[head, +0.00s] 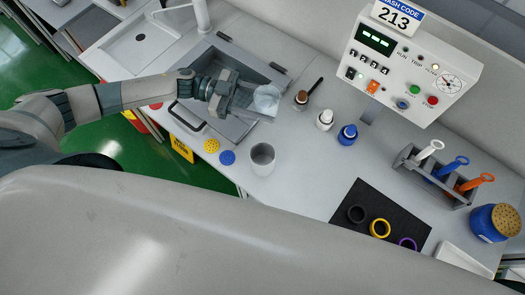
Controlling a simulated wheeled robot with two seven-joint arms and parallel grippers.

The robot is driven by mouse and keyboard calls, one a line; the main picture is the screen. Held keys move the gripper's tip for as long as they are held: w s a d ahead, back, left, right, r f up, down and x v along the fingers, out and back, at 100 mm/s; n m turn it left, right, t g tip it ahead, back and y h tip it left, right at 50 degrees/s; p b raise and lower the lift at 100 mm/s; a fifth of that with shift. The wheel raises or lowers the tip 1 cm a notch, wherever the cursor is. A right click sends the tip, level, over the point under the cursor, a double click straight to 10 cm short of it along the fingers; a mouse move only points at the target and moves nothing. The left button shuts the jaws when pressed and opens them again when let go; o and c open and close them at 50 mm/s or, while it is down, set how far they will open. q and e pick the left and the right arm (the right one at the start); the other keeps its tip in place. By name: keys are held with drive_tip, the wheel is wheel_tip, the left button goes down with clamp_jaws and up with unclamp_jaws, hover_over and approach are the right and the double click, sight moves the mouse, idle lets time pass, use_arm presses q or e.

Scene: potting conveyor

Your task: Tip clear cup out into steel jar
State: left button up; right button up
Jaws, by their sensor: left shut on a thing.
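A clear cup (267,98) is held at the end of my left gripper (246,102), near the front right corner of the sunken metal basin. My left gripper is shut on it. The cup is small and translucent, and I cannot tell its tilt or what is in it. The steel jar (262,158) stands upright and open on the worktop, below the cup in the picture and apart from it. My right gripper does not show.
A blue disc (227,157) and a yellow disc (211,146) lie left of the jar. A brown-topped bottle (301,98), a white bottle (324,120) and a blue bottle (347,135) stand to the right. A black mat (345,192) holds several rings. A control box (410,65) stands behind.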

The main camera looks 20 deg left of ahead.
use_arm(q)
drive_tip(key=m+b, duration=0.1)
drive_tip(key=s+f+m, duration=0.1)
drive_tip(key=shift+s+d+f+m+b, duration=0.15)
drive_tip(key=shift+s+d+m+b, duration=0.1)
drive_tip(key=shift+m+b, duration=0.15)
drive_tip(key=shift+s+f+m+t+y+b, duration=0.2)
drive_tip(key=shift+f+m+b, duration=0.1)
drive_tip(key=shift+f+b, duration=0.3)
drive_tip(key=shift+s+f+m+t+y+b, duration=0.1)
drive_tip(key=shift+s+f+m+b, duration=0.15)
drive_tip(key=shift+f+b, duration=0.3)
drive_tip(key=shift+s+r+m+p, duration=0.25)
drive_tip(key=shift+r+m+p, duration=0.4)
drive_tip(key=shift+r, duration=0.4)
drive_tip(key=m+b, duration=0.2)
drive_tip(key=m+t, duration=0.1)
drive_tip(key=shift+s+d+r+y+b, duration=0.15)
drive_tip(key=shift+s+r+y+b, duration=0.2)
drive_tip(key=shift+y+b, duration=0.05)
drive_tip(key=shift+r, duration=0.15)
drive_tip(key=shift+f+m+t+b, duration=0.25)
drive_tip(key=shift+m+b, duration=0.4)
drive_tip(key=shift+b, duration=0.35)
drive_tip(key=shift+f+m+t+b, duration=0.2)
drive_tip(key=shift+m+b, duration=0.45)
drive_tip(key=shift+b, duration=0.35)
